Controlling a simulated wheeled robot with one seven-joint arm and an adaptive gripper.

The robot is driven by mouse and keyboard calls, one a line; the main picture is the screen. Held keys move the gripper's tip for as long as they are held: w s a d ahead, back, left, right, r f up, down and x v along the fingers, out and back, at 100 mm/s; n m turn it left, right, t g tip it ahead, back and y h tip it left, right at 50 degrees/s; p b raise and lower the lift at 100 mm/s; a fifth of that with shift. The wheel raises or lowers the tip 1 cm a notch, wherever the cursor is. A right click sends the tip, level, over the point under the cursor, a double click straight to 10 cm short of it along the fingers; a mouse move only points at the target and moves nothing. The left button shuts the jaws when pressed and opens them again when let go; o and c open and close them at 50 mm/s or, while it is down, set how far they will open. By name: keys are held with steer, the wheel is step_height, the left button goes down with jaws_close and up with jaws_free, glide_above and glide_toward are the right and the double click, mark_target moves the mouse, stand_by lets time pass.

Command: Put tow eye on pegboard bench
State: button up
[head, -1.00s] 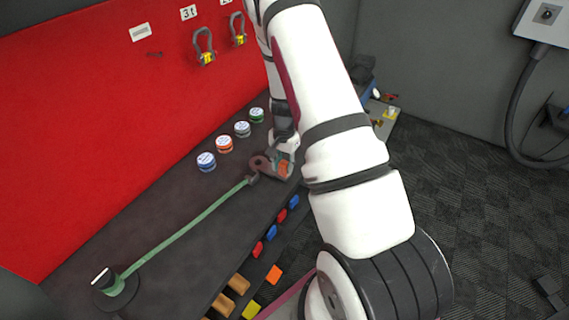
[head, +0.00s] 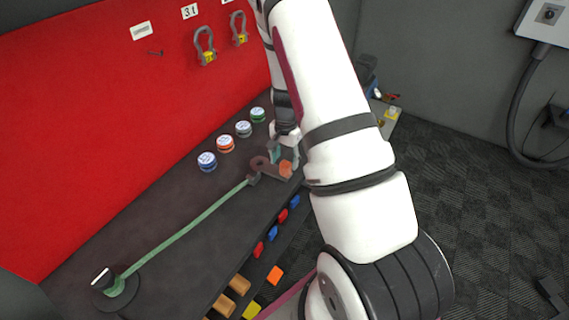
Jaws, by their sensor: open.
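The tow eye (head: 258,164) is a reddish-brown ring with a short shank that has an orange part. It lies on the dark top of the pegboard bench (head: 160,208), near the front edge. My gripper (head: 281,158) is open beside the shank end of the tow eye, low over the bench. My arm hides part of the fingers, and I cannot tell whether they touch the tow eye. A green strap (head: 185,231) runs from beside the ring to a round dark base at the lower left.
Several small round tins, one with a blue label (head: 207,161), stand along the red pegboard (head: 90,120). Shackles (head: 205,46) hang on the board. Coloured handles (head: 275,275) stick out below the bench's front edge. The bench top left of the strap is clear.

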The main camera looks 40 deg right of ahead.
steer(key=s+a+r+n+t, duration=0.15)
steer(key=a+r, duration=0.25)
steer(key=r, duration=0.5)
steer(key=s+a+r+n+b, duration=0.1)
steer(key=a+r+n, duration=0.25)
steer(key=r, duration=0.55)
steer(key=s+a+r+n+t, duration=0.1)
steer(key=s+a+r, duration=0.1)
steer(key=a+r, duration=0.5)
steer(key=s+a+r+n+t, duration=0.1)
steer(key=s+a+r+n, duration=0.2)
steer(key=s+r, duration=0.3)
steer(key=s+a+r+n+t, duration=0.2)
steer(key=s+a+r+n, duration=0.2)
steer(key=s, duration=0.5)
steer(key=shift+s+r+n, duration=0.3)
steer(key=shift+r+n, duration=0.2)
steer(key=shift+r, duration=0.4)
steer(key=shift+c, duration=0.6)
